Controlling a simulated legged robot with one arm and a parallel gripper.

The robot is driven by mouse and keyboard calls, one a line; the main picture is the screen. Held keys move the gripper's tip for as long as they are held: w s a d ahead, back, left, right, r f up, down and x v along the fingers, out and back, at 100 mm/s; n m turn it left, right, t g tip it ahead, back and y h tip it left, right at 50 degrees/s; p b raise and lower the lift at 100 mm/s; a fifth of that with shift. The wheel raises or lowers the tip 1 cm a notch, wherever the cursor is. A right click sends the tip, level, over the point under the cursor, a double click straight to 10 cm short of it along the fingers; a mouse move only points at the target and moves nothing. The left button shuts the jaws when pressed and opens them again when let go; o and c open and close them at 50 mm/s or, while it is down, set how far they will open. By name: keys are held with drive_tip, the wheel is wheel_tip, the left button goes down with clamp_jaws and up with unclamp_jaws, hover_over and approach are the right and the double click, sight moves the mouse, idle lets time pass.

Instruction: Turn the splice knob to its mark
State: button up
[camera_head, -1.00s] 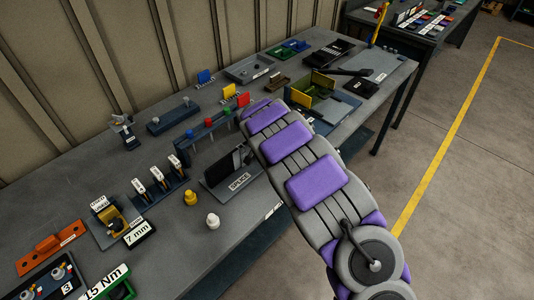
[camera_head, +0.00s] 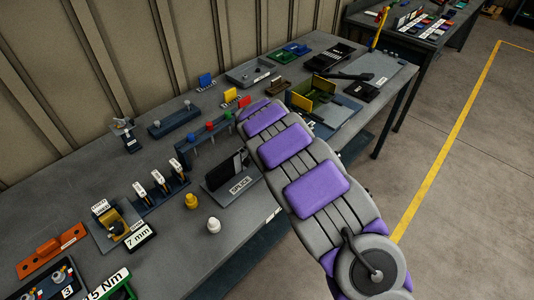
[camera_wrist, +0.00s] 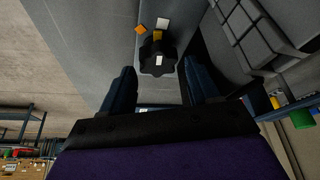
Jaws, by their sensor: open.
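In the wrist view a black lobed knob (camera_wrist: 150,52) stands on a grey panel (camera_wrist: 160,8). A white mark (camera_wrist: 158,60) shows on the knob's near side. A yellow patch (camera_wrist: 157,35) shows at its far side. An orange diamond (camera_wrist: 141,29) and a white square (camera_wrist: 163,22) lie beyond it. My gripper (camera_wrist: 160,75) is open, one dark finger on each side of the knob's near side. Contact cannot be told. In the head view the splice plate with its SPLICE label (camera_head: 240,184) stands left of my arm; the knob cannot be made out there.
A 7 mm block (camera_head: 140,237) is to the left. A tray with a yellow piece (camera_head: 322,97) lies beyond my arm.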

drive_tip(key=p+v, duration=0.2)
drive_tip(key=v, duration=1.3)
drive_tip(key=shift+s+r+p, duration=0.15)
drive_tip(key=shift+r+p, duration=0.05)
drive_tip(key=shift+p, duration=0.1)
